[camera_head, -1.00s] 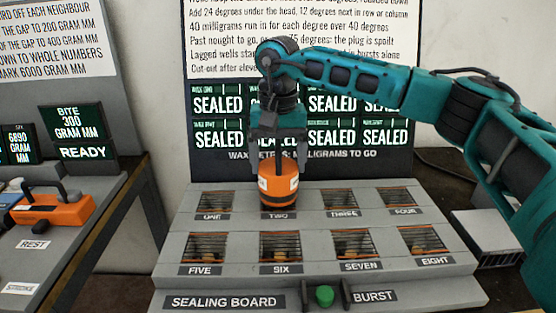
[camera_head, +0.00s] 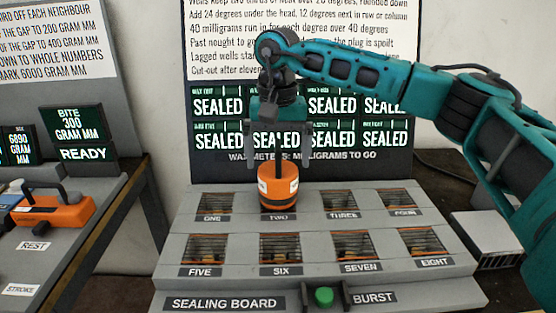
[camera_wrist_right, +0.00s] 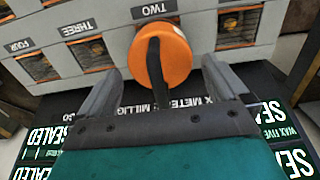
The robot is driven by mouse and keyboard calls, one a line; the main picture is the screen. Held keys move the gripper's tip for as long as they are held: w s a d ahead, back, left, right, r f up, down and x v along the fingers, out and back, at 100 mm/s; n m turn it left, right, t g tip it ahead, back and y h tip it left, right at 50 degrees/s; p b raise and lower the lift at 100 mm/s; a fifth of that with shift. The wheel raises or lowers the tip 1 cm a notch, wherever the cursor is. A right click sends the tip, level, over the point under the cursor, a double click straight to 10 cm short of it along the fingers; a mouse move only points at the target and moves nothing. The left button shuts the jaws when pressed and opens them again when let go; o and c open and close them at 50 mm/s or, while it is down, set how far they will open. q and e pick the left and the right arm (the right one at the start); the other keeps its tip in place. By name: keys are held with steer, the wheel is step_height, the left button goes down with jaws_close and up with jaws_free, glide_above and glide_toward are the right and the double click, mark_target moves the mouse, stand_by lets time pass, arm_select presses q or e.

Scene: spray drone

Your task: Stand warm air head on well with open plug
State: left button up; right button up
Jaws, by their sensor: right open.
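The warm air head (camera_head: 279,190), an orange drum with a black band and pale labels, stands upright over well TWO on the grey sealing board (camera_head: 455,290). My right gripper (camera_head: 279,163) is open just above it, fingers apart on either side. In the right wrist view the head (camera_wrist_right: 180,57) and its dark handle (camera_wrist_right: 154,70) lie between the spread fingers, with visible gaps. The other wells show slatted openings with orange-brown inside; plug states are too small to tell. Well TWO's opening is hidden under the head. My left gripper is not in view.
Behind the board, a wax meter panel (camera_head: 330,157) reads SEALED on its visible cells. A green button (camera_head: 323,296) sits at the board's front beside BURST. At left, an orange handled block (camera_head: 52,213) lies on another bench by REST. A pale box (camera_head: 485,238) stands right.

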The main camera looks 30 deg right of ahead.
step_height(320, 180, up, 10)
steer(key=shift+r+p, duration=0.2)
steer(key=shift+p, duration=0.3)
steer(key=shift+f, duration=0.1)
